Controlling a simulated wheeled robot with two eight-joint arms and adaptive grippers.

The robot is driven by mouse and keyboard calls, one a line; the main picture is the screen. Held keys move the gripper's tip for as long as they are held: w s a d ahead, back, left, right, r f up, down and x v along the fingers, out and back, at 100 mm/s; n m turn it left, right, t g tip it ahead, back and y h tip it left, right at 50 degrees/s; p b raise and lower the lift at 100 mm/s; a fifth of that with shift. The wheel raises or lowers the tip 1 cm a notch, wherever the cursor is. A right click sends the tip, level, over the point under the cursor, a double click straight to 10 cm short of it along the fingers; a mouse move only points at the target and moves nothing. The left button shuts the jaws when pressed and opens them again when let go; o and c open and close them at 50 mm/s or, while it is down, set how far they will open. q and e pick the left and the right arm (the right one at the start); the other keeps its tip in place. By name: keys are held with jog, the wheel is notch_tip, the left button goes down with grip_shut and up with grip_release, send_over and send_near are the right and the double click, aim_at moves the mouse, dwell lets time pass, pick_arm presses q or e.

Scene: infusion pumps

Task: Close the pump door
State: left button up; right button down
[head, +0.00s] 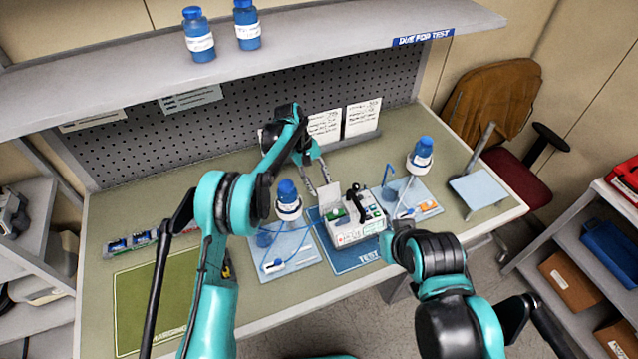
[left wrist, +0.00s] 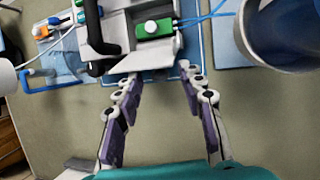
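The white pump (head: 362,231) stands on a blue mat at the middle of the bench. It has a black lever handle (head: 357,200) on top, and a green part shows in its open bay. A pale panel, which looks like the pump door (head: 328,196), stands raised at its back left. In the left wrist view the pump's green part (left wrist: 152,28) lies above a grey panel edge. My left gripper (head: 321,181) is behind the pump, its fingers (left wrist: 158,78) spread and empty, tips close to the panel. My right arm is at the pump's right; its fingers are hidden.
Blue-capped bottles stand on trays left (head: 287,199) and right (head: 420,155) of the pump, with tubing around them. A tilted stand (head: 478,190) is at the bench's right end. A green mat (head: 140,303) lies at left. A shelf (head: 300,45) overhangs the back.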

aim_at(326, 195)
pick_arm(q)
grip_shut()
jog(key=shift+s+d+r+t+y+b, duration=0.2)
jog(key=shift+s+r+t+b, duration=0.1)
jog(key=shift+s+t, duration=0.25)
jog(key=shift+s+d+r+t+y+b, duration=0.1)
jog(key=shift+s+r+t+y+b, duration=0.15)
jog(key=shift+t, duration=0.5)
jog(key=shift+s+d+r+m+t+y+b, duration=0.1)
jog(key=shift+s+d+m+t+y+b, duration=0.15)
jog(key=shift+s+t+b, duration=0.5)
jog(key=shift+s+d+r+m+t+y+b, duration=0.1)
jog(key=shift+s+m+t+y+b, duration=0.25)
jog(key=shift+t, duration=0.8)
jog(key=shift+s, duration=0.15)
